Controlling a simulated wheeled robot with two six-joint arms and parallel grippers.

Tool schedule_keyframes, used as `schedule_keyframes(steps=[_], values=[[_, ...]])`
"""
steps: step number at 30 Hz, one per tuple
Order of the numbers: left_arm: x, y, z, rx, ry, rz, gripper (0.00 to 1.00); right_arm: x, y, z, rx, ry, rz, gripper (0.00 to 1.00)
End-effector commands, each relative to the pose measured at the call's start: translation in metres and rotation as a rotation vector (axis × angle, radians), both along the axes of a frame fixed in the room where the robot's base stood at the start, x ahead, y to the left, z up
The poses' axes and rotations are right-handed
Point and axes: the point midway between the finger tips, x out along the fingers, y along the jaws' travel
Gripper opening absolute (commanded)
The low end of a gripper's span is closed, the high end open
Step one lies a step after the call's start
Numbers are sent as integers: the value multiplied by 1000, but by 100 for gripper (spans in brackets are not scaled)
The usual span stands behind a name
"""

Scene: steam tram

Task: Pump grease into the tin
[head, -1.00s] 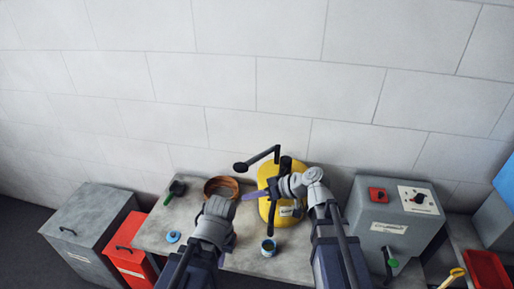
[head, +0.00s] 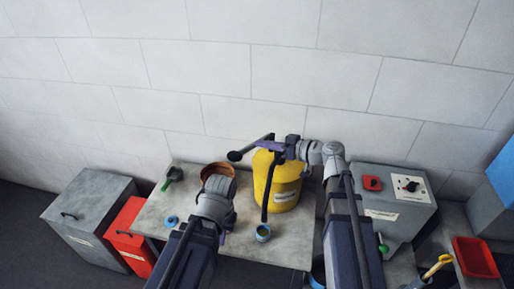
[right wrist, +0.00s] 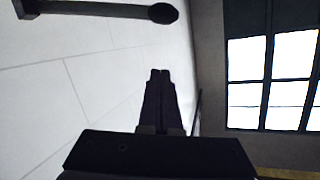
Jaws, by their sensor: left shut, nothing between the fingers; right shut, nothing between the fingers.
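The yellow grease drum (head: 285,192) stands on the grey bench against the wall. Its dark pump handle (head: 250,147) sticks out to the left and ends in a black knob (head: 235,156). The black spout (head: 267,190) slants down to the small blue-rimmed tin (head: 263,235), its end at or just above the tin; contact is unclear. My right gripper (head: 264,145) is shut and empty at the drum's top beside the handle. The handle and knob (right wrist: 163,13) also show in the right wrist view, apart from the fingers. My left gripper (head: 222,237) is shut and empty left of the tin, partly hidden.
A brown bowl (head: 219,172), a green-handled brush (head: 171,178) and a blue round item (head: 171,221) lie on the bench. A grey control box (head: 395,210) stands right. A red bin (head: 130,240) and grey cabinet (head: 88,220) stand left.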

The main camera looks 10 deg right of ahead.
Motion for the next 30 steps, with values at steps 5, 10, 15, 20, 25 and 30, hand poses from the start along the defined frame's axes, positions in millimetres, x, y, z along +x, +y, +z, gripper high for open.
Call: schedule_keyframes(steps=[5,10,15,20,25,30], values=[[0,0,-11,0,-1,1,0,22,30,-11,0,0,5,0],[0,0,-20,0,-1,2,0,44,57,-20,-1,1,5,0],[0,0,-39,-1,-2,2,0,45,69,-39,-1,1,0,0],[0,0,-52,0,-2,1,0,42,71,-52,-1,1,0,0],[0,0,-58,0,-2,-1,0,40,72,-58,-1,1,0,0],[0,0,-59,0,-2,-2,0,40,73,-59,-1,1,0,0]])
